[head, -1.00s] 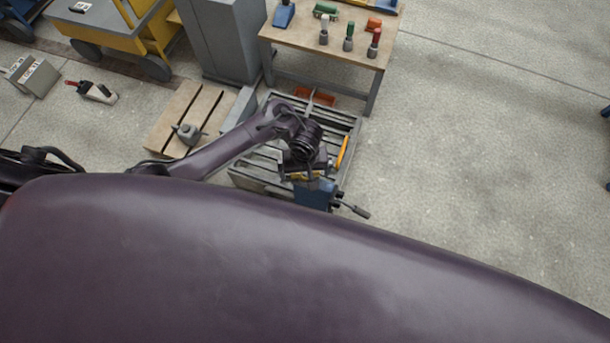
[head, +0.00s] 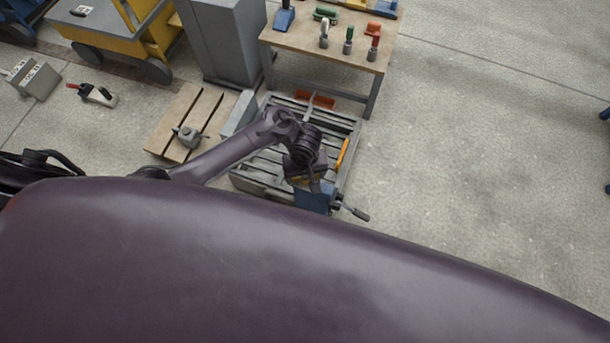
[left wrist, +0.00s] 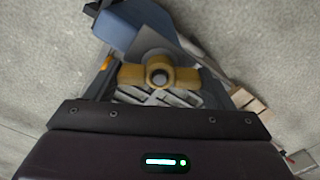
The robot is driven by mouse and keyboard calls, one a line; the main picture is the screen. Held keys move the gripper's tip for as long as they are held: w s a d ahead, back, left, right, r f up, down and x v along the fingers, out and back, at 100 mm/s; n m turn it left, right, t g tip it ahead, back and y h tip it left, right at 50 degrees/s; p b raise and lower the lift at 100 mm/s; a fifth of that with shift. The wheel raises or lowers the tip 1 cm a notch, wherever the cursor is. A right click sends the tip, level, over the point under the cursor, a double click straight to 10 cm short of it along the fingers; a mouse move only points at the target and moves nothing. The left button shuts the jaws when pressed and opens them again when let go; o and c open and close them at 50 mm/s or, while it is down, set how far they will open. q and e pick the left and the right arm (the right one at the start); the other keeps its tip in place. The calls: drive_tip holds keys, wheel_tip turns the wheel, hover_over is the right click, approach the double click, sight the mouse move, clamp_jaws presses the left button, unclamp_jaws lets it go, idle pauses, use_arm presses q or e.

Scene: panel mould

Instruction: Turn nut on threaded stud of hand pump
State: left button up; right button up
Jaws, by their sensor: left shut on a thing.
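A yellow wing-shaped nut (left wrist: 176,77) sits around the round end of a stud (left wrist: 160,76) in the left wrist view, over a grey plate. A blue body (left wrist: 135,28) is beside it; in the head view the blue body (head: 315,197) stands at the near end of a slotted metal table, with a dark lever (head: 351,210) sticking out right. I take this to be the hand pump. My left gripper (head: 308,182) is over the nut and shut on it; its fingertips are hardly visible. My right gripper is not in view.
A wooden pallet (head: 182,108) with a grey fitting is to the left. A workbench (head: 330,45) with tools stands behind.

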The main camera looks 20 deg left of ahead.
use_arm(q)
drive_tip(key=shift+s+r+n+p, duration=0.1)
drive_tip(key=shift+r+n+p, duration=0.15)
drive_tip(key=shift+n+p, duration=0.7)
drive_tip(key=shift+f+n, duration=0.1)
drive_tip(key=shift+n, duration=0.25)
drive_tip(key=shift+f, duration=0.2)
drive_tip(key=shift+r+n+p, duration=0.3)
drive_tip(key=shift+n+p, duration=0.4)
drive_tip(key=shift+p, duration=0.2)
drive_tip(key=shift+n+p, duration=0.4)
drive_tip(key=shift+n, duration=0.1)
drive_tip(key=shift+f+n, duration=0.1)
drive_tip(key=shift+n, duration=0.3)
drive_tip(key=shift+f, duration=0.2)
